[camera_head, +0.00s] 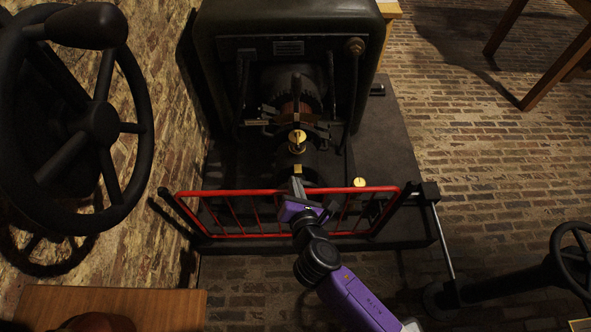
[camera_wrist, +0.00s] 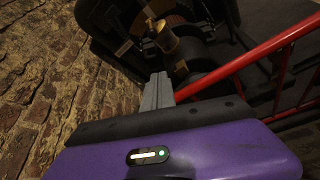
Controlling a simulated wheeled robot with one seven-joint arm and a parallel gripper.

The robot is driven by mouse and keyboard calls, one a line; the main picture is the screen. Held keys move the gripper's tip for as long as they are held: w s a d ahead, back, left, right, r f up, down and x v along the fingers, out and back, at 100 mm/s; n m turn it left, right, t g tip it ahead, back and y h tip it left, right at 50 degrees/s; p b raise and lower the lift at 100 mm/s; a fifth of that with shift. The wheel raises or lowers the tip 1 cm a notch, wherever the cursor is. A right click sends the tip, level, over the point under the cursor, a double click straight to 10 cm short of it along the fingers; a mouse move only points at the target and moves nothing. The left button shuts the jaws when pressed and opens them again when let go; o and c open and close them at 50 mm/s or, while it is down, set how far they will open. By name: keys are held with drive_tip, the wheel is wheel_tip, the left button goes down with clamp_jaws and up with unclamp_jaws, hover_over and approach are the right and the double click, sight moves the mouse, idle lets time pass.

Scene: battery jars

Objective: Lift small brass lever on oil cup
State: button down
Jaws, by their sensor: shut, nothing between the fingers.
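A brass oil cup (camera_head: 298,138) with a round top stands on the dark machine in the middle of the head view. It also shows near the top of the wrist view (camera_wrist: 166,38). A smaller brass piece (camera_head: 298,169) sits just in front of it, close to my fingertips. I cannot make out the small lever clearly in either view. My gripper (camera_head: 297,184) reaches over the red railing toward the brass parts. In the wrist view its grey fingers (camera_wrist: 158,92) are together and empty, apparently short of the cup.
The red railing (camera_head: 235,191) crosses in front of the machine (camera_head: 290,20), under my arm. Another brass cap (camera_head: 359,182) lies to the right. A large black handwheel (camera_head: 98,122) is at the left, by the brick wall.

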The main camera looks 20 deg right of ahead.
sight(298, 141)
drive_tip(key=b+x, duration=0.2)
drive_tip(key=x, duration=0.7)
drive_tip(key=shift+d+r+p, duration=0.45)
drive_tip(key=shift+r+p, duration=0.1)
drive_tip(key=shift+r, duration=0.3)
drive_tip(key=shift+d+r+p, duration=0.4)
drive_tip(key=shift+r+p, duration=0.1)
drive_tip(key=shift+r, duration=0.35)
drive_tip(key=shift+r, duration=0.1)
